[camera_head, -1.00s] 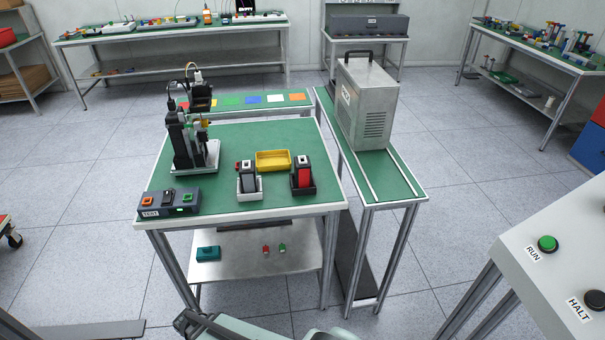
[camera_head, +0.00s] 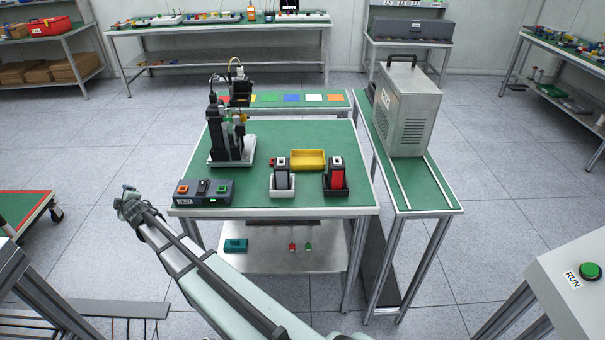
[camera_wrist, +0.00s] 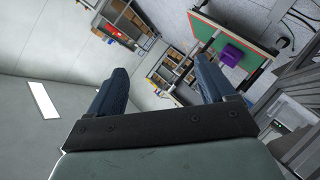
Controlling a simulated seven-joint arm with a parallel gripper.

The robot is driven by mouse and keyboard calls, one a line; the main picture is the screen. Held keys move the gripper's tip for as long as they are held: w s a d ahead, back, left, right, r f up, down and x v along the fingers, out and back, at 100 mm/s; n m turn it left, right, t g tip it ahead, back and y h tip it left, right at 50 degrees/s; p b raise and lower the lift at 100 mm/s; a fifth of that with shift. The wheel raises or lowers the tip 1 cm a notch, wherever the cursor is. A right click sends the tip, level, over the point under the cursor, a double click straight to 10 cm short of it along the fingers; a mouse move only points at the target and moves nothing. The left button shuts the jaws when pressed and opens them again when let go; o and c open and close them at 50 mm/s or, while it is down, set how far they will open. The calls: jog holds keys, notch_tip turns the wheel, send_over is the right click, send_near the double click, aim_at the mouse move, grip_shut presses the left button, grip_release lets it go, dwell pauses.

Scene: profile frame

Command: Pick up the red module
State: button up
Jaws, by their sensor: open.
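The red module (camera_head: 336,177) stands upright in a black holder (camera_head: 338,194) at the right front of the green-topped table (camera_head: 290,137) in the head view. A dark grey module (camera_head: 282,180) stands in a white holder (camera_head: 283,195) just left of it. My gripper (camera_wrist: 165,82) shows in the wrist view with its two dark fingers apart and nothing between them. In the head view my arm's end is left of the table's front left corner, well away from the red module. The red module does not show in the wrist view.
A yellow tray (camera_head: 307,159) lies behind the modules. A test box (camera_head: 204,192) with buttons is at the front left, and a black fixture (camera_head: 230,140) stands behind it. A grey machine (camera_head: 407,108) is on the right bench. The lower shelf (camera_head: 270,258) holds a few small parts.

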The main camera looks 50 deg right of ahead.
jog(key=w+d+r+n+t, duration=0.1)
jog(key=w+r+n+t, duration=0.2)
jog(key=r, duration=0.8)
jog(key=w+r+t, duration=0.2)
jog(key=w+r, duration=0.3)
jog(key=r, duration=0.7)
jog(key=s+d+r+h, duration=0.2)
jog(key=d+r, duration=0.3)
jog(key=d, duration=0.6)
jog(key=s+d+r+m+t+h, duration=0.1)
jog(key=d+r+h, duration=0.1)
jog(key=d+r, duration=0.65)
jog(key=s+d+r+h, duration=0.2)
jog(key=d, duration=1.1)
jog(key=s+d+f+m+g+h, duration=0.4)
jog(key=s+d+m, duration=0.3)
jog(key=s+d, duration=0.45)
jog(key=m+g+y, duration=0.8)
jog(key=m+g, duration=0.6)
send_near(337, 163)
jog(key=shift+x, duration=6.2)
jog(key=shift+d, duration=0.15)
jog(key=c, duration=1.2)
